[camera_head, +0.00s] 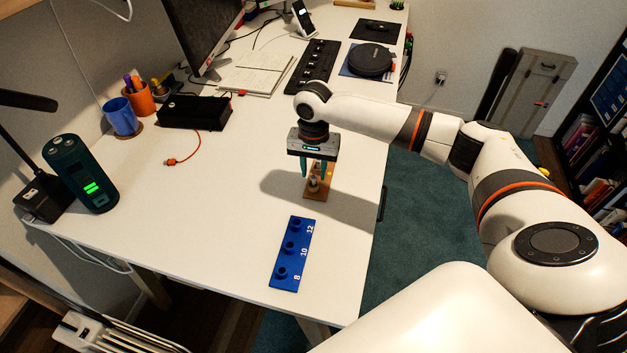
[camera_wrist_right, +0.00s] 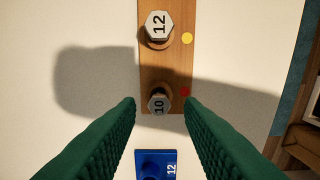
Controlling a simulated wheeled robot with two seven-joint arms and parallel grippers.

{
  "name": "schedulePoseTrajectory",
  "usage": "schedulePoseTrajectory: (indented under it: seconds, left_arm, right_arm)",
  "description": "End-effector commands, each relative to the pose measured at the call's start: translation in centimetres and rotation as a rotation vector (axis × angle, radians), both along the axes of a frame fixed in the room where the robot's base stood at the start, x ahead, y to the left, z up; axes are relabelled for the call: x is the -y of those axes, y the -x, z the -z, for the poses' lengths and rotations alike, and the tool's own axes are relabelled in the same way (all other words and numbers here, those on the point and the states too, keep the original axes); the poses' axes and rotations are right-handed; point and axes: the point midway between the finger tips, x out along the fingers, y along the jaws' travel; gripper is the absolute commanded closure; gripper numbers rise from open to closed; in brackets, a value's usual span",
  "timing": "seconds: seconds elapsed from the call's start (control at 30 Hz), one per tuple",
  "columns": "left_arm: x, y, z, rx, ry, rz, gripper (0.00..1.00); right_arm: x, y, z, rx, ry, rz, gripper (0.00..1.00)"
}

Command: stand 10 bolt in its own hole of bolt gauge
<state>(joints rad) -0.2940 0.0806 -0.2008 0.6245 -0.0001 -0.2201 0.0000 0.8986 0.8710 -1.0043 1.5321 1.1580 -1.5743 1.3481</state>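The 10 bolt (camera_wrist_right: 159,103), with a grey hex head marked 10, stands upright in a wooden block (camera_wrist_right: 165,72) at its near end. A 12 bolt (camera_wrist_right: 158,27) stands farther along the block. My right gripper (camera_head: 312,172) is over the block in the head view. In the right wrist view its green fingers are open, one on each side of the 10 bolt, with gaps visible. The blue bolt gauge (camera_head: 291,258) lies nearer on the table, with three round holes marked 8, 10 and 12. The middle hole (camera_head: 289,246) is beside the 10. My left gripper is out of view.
The white table (camera_head: 200,220) is clear around the gauge. A dark green device (camera_head: 82,184), a blue cup (camera_head: 121,117) and a black box (camera_head: 194,111) stand to the left. The table's right edge runs close to the gauge and block.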

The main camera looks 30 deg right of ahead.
Motion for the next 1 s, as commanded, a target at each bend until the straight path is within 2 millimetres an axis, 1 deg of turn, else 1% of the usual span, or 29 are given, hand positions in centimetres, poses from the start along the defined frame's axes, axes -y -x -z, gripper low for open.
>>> schedulePoseTrajectory:
  seconds: [0.03, 0.13, 0.4, 0.47, 0.6, 0.63, 0.87, 0.97, 1.0]
  left_arm:
    - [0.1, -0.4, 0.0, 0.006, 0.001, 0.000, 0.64]
    - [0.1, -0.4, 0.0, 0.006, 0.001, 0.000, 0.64]
    - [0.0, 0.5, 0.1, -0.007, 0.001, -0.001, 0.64]
    - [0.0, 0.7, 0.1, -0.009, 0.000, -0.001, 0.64]
    - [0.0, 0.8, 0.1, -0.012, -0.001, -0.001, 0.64]
    - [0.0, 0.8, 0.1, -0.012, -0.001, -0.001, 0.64]
    - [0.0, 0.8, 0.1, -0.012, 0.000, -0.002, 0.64]
    - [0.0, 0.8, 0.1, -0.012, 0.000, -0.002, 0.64]
    - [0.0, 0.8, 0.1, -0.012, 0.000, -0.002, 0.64]
  right_arm:
    - [0.0, 0.0, 0.8, -0.001, 0.000, 0.000, 0.66]
    - [0.0, 0.0, 1.7, -0.001, 0.001, 0.000, 0.66]
    - [0.0, 0.0, 2.0, 0.001, 0.000, 0.000, 0.66]
    - [0.0, 0.0, 2.0, 0.001, 0.000, 0.000, 0.74]
    - [0.0, 0.0, 2.0, 0.001, 0.000, 0.000, 0.97]
    - [0.0, 0.0, 2.0, 0.001, 0.000, 0.000, 1.00]
    - [0.0, 0.0, 2.0, 0.001, 0.000, 0.000, 1.00]
    - [0.0, -0.1, 1.5, 0.003, 0.000, 0.000, 1.00]
    - [0.0, -0.1, 1.0, 0.003, 0.000, 0.000, 1.00]
